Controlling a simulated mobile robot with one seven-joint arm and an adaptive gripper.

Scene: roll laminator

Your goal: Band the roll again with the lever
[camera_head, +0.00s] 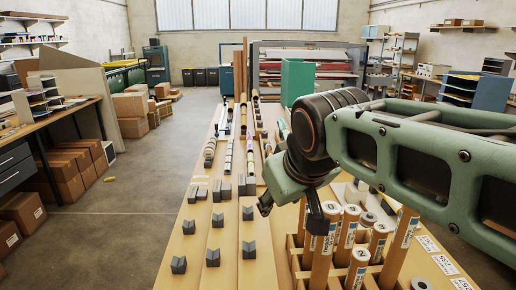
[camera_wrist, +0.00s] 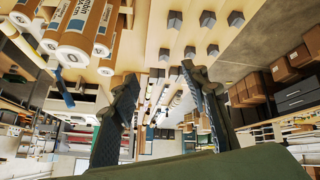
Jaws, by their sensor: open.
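My gripper (camera_head: 291,208) hangs above the right part of the long wooden table (camera_head: 173,262), left of the upright tubes. In the wrist view its two fingers (camera_wrist: 158,78) are spread apart with nothing between them. Long rolls lie lengthwise on the table beyond the gripper, among them a left one (camera_head: 210,150) and a middle one (camera_head: 228,157). I cannot tell which roll the task means. I cannot make out a lever or a band for certain. My arm hides part of the table's right side.
Several labelled brown tubes (camera_head: 323,245) stand in a wooden rack (camera_head: 297,262) below my arm; they also show in the wrist view (camera_wrist: 80,30). Grey notched blocks (camera_head: 213,257) stand on the near table. A green box (camera_head: 297,80) stands farther back. The floor (camera_head: 130,200) left of the table is open.

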